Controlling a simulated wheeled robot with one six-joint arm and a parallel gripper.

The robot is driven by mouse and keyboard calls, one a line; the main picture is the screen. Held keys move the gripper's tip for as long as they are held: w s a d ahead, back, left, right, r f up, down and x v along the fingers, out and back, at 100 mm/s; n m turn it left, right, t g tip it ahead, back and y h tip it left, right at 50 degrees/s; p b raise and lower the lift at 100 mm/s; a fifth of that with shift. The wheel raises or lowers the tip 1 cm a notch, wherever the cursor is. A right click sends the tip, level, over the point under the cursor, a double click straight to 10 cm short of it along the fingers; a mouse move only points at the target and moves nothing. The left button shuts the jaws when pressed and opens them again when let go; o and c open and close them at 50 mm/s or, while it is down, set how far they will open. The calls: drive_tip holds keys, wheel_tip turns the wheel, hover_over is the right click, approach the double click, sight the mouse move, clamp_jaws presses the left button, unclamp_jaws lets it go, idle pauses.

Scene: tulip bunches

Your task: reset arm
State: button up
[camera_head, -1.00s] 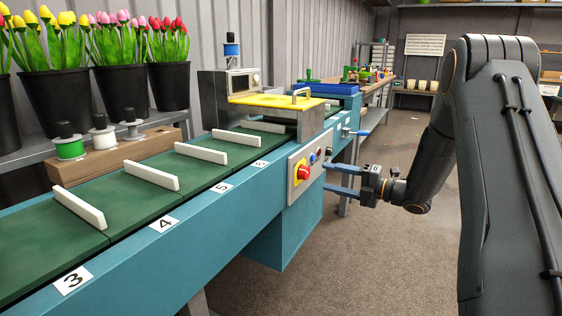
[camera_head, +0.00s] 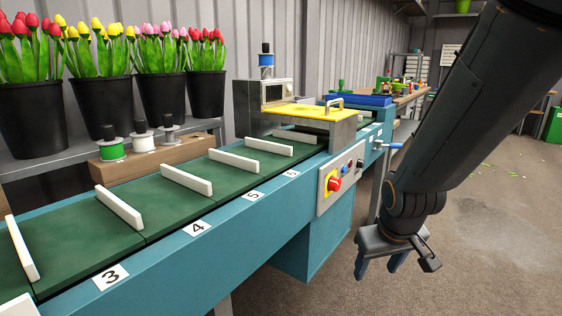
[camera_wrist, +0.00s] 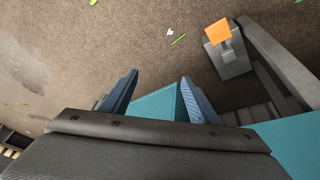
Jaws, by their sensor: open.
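My gripper (camera_head: 378,270) hangs at the lower right of the head view, pointing down over the floor beside the conveyor. Its two blue fingers are apart with nothing between them. In the wrist view the open fingers (camera_wrist: 158,95) also show, with floor and a teal part of the machine beyond them. My dark arm comes down from the upper right of the head view.
The teal conveyor (camera_head: 235,245) with green belt and white dividers runs along the left. Its control panel with a red button (camera_head: 334,184) faces my arm. Black buckets of tulips (camera_head: 100,105) stand behind. An orange-topped pedal (camera_wrist: 218,31) is on the floor. Open floor lies right.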

drive_tip(key=s+a+r+n+g+y, duration=0.1)
drive_tip(key=s+a+r+n+g, duration=0.1)
drive_tip(key=s+a, duration=0.65)
drive_tip(key=s+a+r+n+g, duration=0.1)
drive_tip(key=s+a+n+g, duration=0.1)
drive_tip(key=s+a, duration=0.7)
drive_tip(key=d+r+m+p, duration=0.3)
drive_tip(key=d+r+p, duration=0.4)
drive_tip(key=r+p, duration=0.3)
drive_tip(key=d+r+m+p, duration=0.2)
drive_tip(key=d+r+p, duration=0.6)
drive_tip(key=p, duration=0.7)
wheel_tip(320, 180, up, 3)
drive_tip(key=shift+s+d+f+m+h, duration=0.15)
drive_tip(key=shift+s+m+h, duration=0.15)
drive_tip(key=shift+s+m, duration=0.15)
